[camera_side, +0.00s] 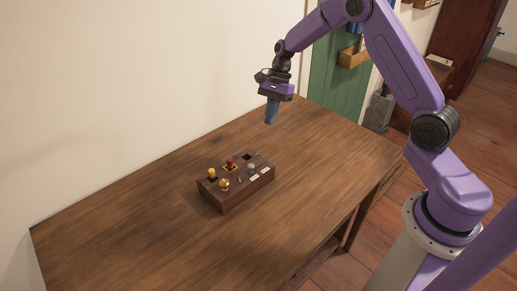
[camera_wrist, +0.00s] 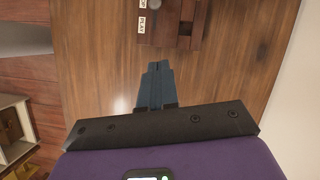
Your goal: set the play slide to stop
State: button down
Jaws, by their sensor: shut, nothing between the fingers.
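A dark wooden control box (camera_side: 228,201) sits on the table, and its near end shows at the top of the wrist view (camera_wrist: 170,40). A grey round knob (camera_side: 251,167) stands on its right part; it also shows at the top edge of the wrist view (camera_wrist: 154,4). Beside it are two white labels: one reads PLAY (camera_wrist: 142,25), the other (camera_wrist: 143,4) is cut off and shows "OP". The grey knob is level with the cut-off label. My gripper (camera_side: 269,122) is shut and empty, pointing down above the table, behind and right of the box; its fingertips show in the wrist view (camera_wrist: 157,66).
The box also bears a yellow knob (camera_side: 212,173), a red knob (camera_side: 230,161), a gold knob (camera_side: 224,184) and a dark square recess (camera_side: 247,157). The wooden table (camera_side: 320,170) is otherwise clear. A white wall (camera_side: 130,90) runs along its back.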

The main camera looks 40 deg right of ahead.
aim_at(251, 164)
jog(key=x, duration=1)
jog(key=shift+f, duration=0.15)
jog(key=shift+s+a, duration=0.25)
jog(key=shift+a, duration=0.85)
jog(key=shift+s+a, duration=0.2)
jog(key=shift+a, duration=0.6)
jog(key=shift+a, duration=0.1)
jog(key=shift+s+a, duration=0.2)
jog(key=shift+a, duration=0.9)
